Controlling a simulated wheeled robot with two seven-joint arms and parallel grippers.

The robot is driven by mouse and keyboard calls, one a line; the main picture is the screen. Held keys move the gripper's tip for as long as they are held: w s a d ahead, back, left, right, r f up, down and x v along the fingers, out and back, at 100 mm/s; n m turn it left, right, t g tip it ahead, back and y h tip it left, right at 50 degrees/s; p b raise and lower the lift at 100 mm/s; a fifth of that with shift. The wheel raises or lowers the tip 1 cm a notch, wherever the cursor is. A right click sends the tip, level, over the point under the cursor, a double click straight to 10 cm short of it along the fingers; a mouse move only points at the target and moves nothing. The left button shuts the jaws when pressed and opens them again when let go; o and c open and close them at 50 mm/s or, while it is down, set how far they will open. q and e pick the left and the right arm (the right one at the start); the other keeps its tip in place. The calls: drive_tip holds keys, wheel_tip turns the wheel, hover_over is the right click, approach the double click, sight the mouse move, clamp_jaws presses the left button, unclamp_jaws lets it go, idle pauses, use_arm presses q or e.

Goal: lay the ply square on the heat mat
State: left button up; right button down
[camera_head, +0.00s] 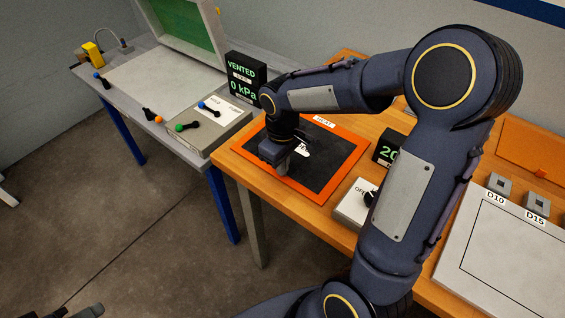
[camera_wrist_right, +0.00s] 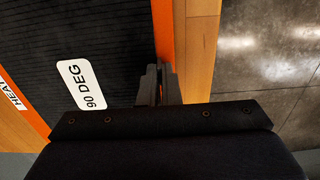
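The ply square, a black ribbed sheet (camera_head: 325,146) with a white "90 DEG" label, lies on the orange heat mat (camera_head: 352,133). Orange border shows around it. In the wrist view the sheet (camera_wrist_right: 110,35) fills the upper left and the mat's orange rim (camera_wrist_right: 163,35) runs along its right edge. My right gripper (camera_head: 283,168) points down at the sheet's left edge in the head view. Its fingers (camera_wrist_right: 160,76) are close together with a narrow gap; whether they pinch the sheet's edge is unclear. Dark parts (camera_head: 86,311) at the lower left may be my left gripper.
A control box (camera_head: 352,207) and a display reading "20" stand right of the mat. A pale board (camera_head: 520,260) with D10 and D15 blocks lies further right. The grey bench on the left bears a valve box and a "VENTED 0 kPa" display (camera_head: 246,79).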

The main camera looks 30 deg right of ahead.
drive_tip(key=c, duration=1.6)
unclamp_jaws()
drive_tip(key=shift+o, duration=0.2)
drive_tip(key=shift+r, duration=0.15)
drive_tip(key=shift+r+p, duration=3)
drive_tip(key=shift+r, duration=0.45)
drive_tip(key=s+a+r+m+t+y, duration=0.2)
drive_tip(key=s+r+m, duration=0.1)
drive_tip(key=s, duration=0.5)
drive_tip(key=s+a+r+m+t+y, duration=0.1)
drive_tip(key=s+a+r+m+t, duration=0.1)
drive_tip(key=s, duration=0.7)
drive_tip(key=shift+r+m+t+y, duration=0.4)
drive_tip(key=shift+r+m+t, duration=0.2)
drive_tip(key=shift+r+t, duration=0.15)
